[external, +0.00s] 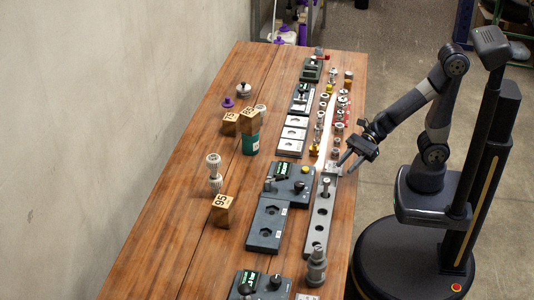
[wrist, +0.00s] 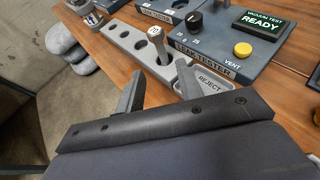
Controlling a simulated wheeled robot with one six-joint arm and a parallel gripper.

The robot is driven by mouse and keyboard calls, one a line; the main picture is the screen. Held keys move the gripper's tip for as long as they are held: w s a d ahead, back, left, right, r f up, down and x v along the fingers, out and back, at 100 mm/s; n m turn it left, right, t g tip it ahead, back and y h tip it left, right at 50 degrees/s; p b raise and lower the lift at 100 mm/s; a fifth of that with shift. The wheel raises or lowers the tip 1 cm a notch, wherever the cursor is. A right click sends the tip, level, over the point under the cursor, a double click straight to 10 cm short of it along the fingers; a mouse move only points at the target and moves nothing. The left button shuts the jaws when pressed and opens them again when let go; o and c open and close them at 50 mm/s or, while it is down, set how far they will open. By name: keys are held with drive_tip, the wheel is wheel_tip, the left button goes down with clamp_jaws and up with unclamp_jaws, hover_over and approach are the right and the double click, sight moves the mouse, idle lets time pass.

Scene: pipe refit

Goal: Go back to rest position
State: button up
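My gripper (external: 350,162) is over the right edge of the wooden table in the external view, with its fingers spread apart. In the wrist view, my gripper (wrist: 160,88) shows two separate grey fingers with nothing between them. A metal fitting with a round marked top (wrist: 154,34) stands in a hole of the grey rack (wrist: 126,38), beyond the fingertips. That fitting (external: 326,187) also shows in the external view, at the near side of my gripper. The gripper is apart from it.
The leak tester (external: 270,220) with a yellow button and a "READY" display (wrist: 268,22) stands beside the rack. A "REJECT" label (wrist: 210,84) is near the right finger. Several small fittings (external: 342,102) line the far right edge.

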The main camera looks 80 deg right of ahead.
sight(326, 190)
drive_tip(key=b+x, duration=0.1)
drive_tip(key=x, duration=0.3)
drive_tip(key=b+x, duration=0.1)
drive_tip(key=x, duration=0.3)
drive_tip(key=b+x, duration=0.1)
drive_tip(key=x, duration=0.3)
drive_tip(key=shift+s+d+f, duration=0.1)
drive_tip(key=shift+f, duration=0.25)
drive_tip(key=shift+r+p, duration=0.4)
drive_tip(key=shift+r, duration=0.35)
drive_tip(key=shift+d+r, duration=0.1)
drive_tip(key=shift+r, duration=0.4)
drive_tip(key=shift+f, duration=0.15)
